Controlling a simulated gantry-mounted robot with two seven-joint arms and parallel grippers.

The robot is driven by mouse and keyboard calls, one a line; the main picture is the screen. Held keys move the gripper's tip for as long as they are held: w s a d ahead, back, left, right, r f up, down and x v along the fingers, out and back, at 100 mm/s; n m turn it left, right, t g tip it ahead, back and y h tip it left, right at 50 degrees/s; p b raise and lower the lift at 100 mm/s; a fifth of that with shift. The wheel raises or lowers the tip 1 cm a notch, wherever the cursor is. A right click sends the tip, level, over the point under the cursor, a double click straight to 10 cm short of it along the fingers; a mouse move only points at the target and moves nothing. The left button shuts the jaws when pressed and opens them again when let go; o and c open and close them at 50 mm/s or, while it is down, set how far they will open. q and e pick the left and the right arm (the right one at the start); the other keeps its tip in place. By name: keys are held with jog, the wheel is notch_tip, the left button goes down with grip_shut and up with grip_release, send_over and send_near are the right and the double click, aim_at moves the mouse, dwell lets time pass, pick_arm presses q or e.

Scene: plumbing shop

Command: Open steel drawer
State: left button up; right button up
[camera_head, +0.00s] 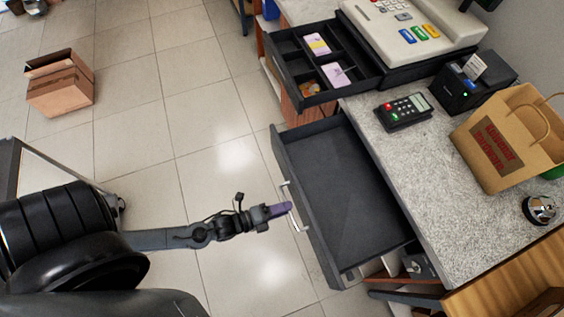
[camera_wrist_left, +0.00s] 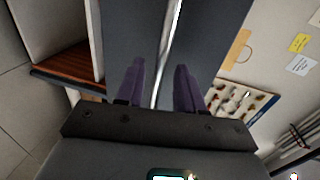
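The steel drawer (camera_head: 345,190) is dark grey and stands pulled well out from under the counter, its inside empty. Its bright bar handle (camera_head: 296,222) is on the front panel, facing left. My left gripper (camera_head: 287,208) is right at the handle. In the left wrist view its two purple fingers (camera_wrist_left: 159,85) are apart, with the handle bar (camera_wrist_left: 168,50) running between them and visible gaps beside it. I cannot tell whether either finger touches the bar. My right gripper is not in view.
A cash register (camera_head: 415,25) with its open cash drawer (camera_head: 290,45) is at the top. A card terminal (camera_head: 403,111), a receipt printer (camera_head: 470,85), a paper bag (camera_head: 505,140) and a bell (camera_head: 539,209) stand on the counter (camera_head: 430,160).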

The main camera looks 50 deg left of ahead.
pick_arm(q)
jog(key=v, duration=1)
jog(key=shift+s+a+p, duration=0.2)
jog(key=shift+s+p, duration=0.15)
jog(key=shift+p, duration=0.1)
jog(key=shift+w, duration=0.1)
jog(key=w+d+r+n+y, duration=0.35)
jog(key=w+r+n, duration=0.7)
jog(key=w, duration=0.55)
jog(key=s+a+n+g+y, duration=0.2)
jog(key=s+n+g, duration=0.8)
jog(key=s+g, duration=0.15)
notch_tip(320, 180, up, 26)
jog(key=p, duration=2.6)
notch_tip(320, 180, down, 51)
jog(key=b, duration=5)
jog(key=shift+f+t, duration=0.15)
jog(key=shift+t, duration=0.2)
